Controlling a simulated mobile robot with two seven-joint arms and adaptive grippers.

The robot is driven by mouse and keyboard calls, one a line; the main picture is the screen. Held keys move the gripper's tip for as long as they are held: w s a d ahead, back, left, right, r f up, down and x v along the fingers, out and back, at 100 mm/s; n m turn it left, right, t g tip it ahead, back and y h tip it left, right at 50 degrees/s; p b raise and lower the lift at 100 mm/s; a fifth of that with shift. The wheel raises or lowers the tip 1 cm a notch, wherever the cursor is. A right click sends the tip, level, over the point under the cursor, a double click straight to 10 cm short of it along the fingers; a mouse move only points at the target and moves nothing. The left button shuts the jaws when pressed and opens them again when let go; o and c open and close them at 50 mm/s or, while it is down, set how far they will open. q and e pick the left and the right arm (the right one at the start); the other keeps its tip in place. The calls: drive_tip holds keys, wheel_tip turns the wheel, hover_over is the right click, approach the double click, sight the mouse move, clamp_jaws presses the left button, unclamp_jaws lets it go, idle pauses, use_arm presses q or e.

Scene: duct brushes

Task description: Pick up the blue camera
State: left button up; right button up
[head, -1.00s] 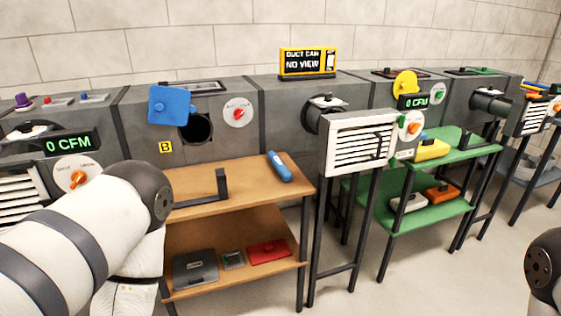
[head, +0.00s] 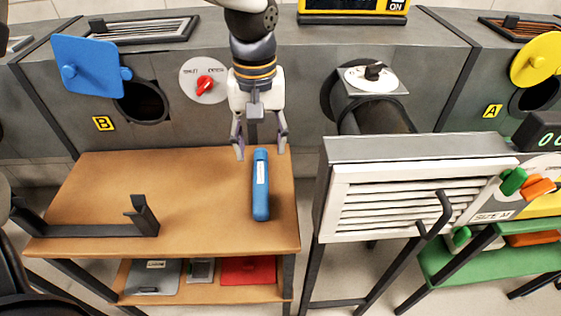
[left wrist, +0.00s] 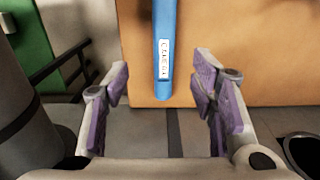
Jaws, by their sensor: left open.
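The blue camera (head: 260,188) is a slim blue stick with a white label. It lies on the right part of the brown table top, its length running from back to front. My left gripper (head: 261,152) comes down from the top, open and empty, at the camera's far end. In the left wrist view the camera (left wrist: 164,45) reaches between the two spread fingers (left wrist: 163,88), with clear gaps on both sides. The height between the fingertips and the camera is hard to tell. My right gripper is not in view.
The brown table (head: 190,165) has a black bracket (head: 142,215) at its front left. Behind stands a grey duct with a round opening (head: 142,103), a blue cover (head: 90,65) and a red knob (head: 205,85). A louvred grille box (head: 400,200) stands close to the right.

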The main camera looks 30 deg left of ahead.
use_arm(q)
hover_over(260, 182)
drive_tip(key=f, duration=0.6)
drive_tip(key=shift+s+d+b, duration=0.15)
drive_tip(key=shift+s+b, duration=0.2)
drive_tip(key=shift+b, duration=0.05)
drive_tip(key=shift+w+f, duration=0.15)
drive_tip(key=shift+f, duration=0.5)
wheel_tip(260, 182, down, 4)
drive_tip(key=shift+w+f+b, duration=0.15)
drive_tip(key=shift+b, duration=0.2)
drive_tip(key=shift+w, duration=0.1)
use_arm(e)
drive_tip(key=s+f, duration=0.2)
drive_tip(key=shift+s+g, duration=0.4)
use_arm(q)
clamp_jaws()
